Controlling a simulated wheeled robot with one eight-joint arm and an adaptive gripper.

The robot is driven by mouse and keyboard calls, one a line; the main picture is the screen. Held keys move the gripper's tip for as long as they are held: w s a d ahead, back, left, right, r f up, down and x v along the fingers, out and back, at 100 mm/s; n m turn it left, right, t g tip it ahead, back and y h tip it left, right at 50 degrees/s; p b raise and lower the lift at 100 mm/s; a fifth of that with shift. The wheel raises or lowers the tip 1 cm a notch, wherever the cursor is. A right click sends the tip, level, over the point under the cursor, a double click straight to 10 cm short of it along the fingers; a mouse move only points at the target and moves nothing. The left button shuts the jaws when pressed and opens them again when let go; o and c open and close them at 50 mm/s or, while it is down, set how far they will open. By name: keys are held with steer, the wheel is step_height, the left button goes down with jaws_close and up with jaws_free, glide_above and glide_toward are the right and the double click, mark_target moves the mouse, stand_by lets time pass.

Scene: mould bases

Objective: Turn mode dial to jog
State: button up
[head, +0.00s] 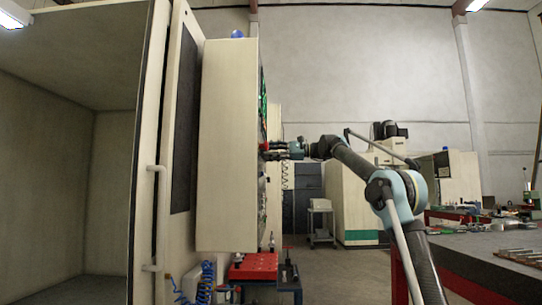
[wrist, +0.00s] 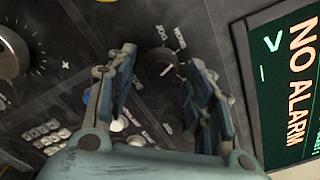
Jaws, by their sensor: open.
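The mode dial (wrist: 160,64) is a dark round knob on the grey panel in the wrist view. A light mark shows on its face, but I cannot tell clearly which label it points at. Small white labels (wrist: 169,36) stand around its upper edge; one seems to read JOG. My gripper (wrist: 160,70) is open, with one finger to the left of the dial and one to the right. I cannot tell whether either finger touches it. In the head view my gripper (head: 268,151) is at the panel face of the control box (head: 226,145), and the dial is hidden there.
A screen (wrist: 290,75) reading NO ALARM is right of the dial. A large round knob (wrist: 8,52) is at the left, and several small keys (wrist: 45,138) lie below it. The machine's open door (head: 180,120) is left of the control box.

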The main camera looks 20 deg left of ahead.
steer(key=c, duration=1.1)
steer(key=shift+o, duration=0.2)
steer(key=n, duration=0.3)
steer(key=shift+n, duration=2.3)
